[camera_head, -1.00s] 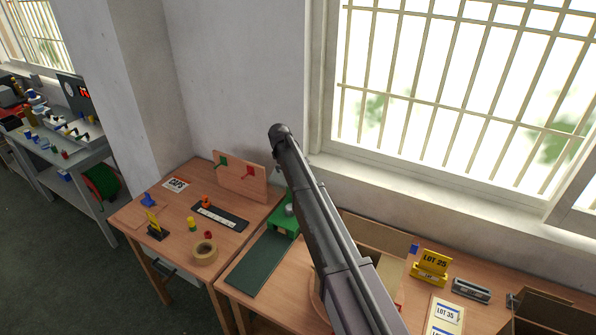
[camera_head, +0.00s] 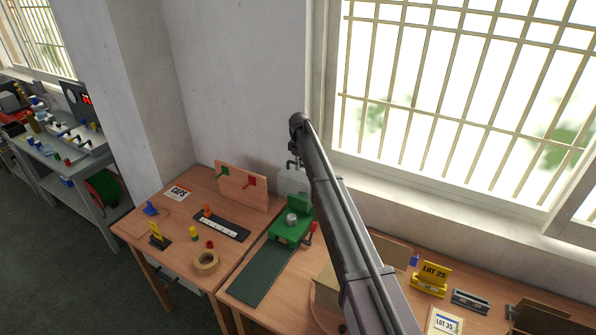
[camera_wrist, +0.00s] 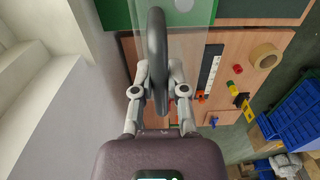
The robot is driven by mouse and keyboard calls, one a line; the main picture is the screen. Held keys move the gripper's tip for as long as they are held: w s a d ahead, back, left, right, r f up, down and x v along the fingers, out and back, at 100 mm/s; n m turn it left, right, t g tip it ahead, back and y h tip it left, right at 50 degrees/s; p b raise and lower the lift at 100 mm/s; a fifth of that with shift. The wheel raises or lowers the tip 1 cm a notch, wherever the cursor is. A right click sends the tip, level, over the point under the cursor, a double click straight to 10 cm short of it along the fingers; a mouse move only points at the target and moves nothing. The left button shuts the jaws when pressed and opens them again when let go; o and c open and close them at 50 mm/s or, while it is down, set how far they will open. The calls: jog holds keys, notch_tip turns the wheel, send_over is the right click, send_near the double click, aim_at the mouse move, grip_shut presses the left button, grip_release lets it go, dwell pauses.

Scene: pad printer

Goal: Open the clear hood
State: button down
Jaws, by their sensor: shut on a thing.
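The clear hood (camera_head: 296,180) shows in the head view as a faint see-through panel standing up behind the green pad printer (camera_head: 290,230). In the wrist view the hood (camera_wrist: 190,42) is a clear sheet ahead of my gripper. A thick dark handle bar (camera_wrist: 157,45) runs between the fingers. My gripper (camera_wrist: 158,92) is shut on this handle, one finger on each side. In the head view my gripper (camera_head: 293,163) hangs below the end of my arm, small and partly hidden, at the hood's top. The green printer's right side is partly covered by my arm.
A dark green mat (camera_head: 262,272) lies before the printer. The left table holds a tape roll (camera_head: 206,262), a black strip (camera_head: 222,224) and a wooden board (camera_head: 242,186). The window wall (camera_head: 250,80) is close behind.

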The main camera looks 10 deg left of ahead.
jog(key=shift+w+d+r, duration=0.1)
jog(key=shift+w+r, duration=0.05)
jog(key=shift+w, duration=0.75)
jog(key=c, duration=0.6)
grip_release()
jog(key=shift+c, duration=0.2)
